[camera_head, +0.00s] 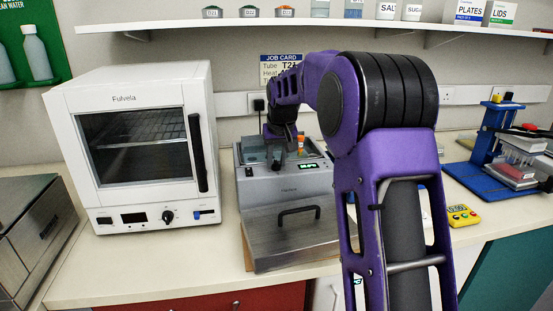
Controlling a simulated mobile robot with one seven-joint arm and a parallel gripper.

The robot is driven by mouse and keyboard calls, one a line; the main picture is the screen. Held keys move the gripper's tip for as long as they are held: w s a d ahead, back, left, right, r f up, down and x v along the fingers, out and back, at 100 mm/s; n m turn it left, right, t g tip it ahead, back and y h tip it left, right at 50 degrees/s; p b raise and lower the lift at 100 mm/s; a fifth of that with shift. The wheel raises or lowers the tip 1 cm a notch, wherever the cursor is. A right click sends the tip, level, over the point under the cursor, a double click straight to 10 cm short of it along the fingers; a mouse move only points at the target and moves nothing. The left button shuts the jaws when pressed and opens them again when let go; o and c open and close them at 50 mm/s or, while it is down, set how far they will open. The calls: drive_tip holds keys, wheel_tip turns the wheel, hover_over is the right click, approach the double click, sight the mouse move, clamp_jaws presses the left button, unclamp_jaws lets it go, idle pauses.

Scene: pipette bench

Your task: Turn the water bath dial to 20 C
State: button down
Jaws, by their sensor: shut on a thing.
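The water bath (257,193) is a grey box on the bench with a lit green display (308,166) on its front panel; its digits are too small to read. My gripper (277,162) reaches down over the left middle of that panel. It is small and dark here, and its fingers appear shut on the dial, which they hide, so the dial's setting cannot be read. An orange-capped tube (301,142) stands upright just right of my gripper, at the bath's opening.
A white oven (75,95) stands left of the bath, with a steel box (28,230) further left. A steel lid with a black handle (298,212) lies in front of the bath. A blue stand (485,176) and yellow timer (462,215) are at right. A shelf (200,26) runs above.

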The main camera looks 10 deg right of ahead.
drive_tip(key=c, duration=0.6)
unclamp_jaws()
drive_tip(key=p+v, duration=0.2)
drive_tip(key=v, duration=1.5)
drive_tip(key=shift+r, duration=0.25)
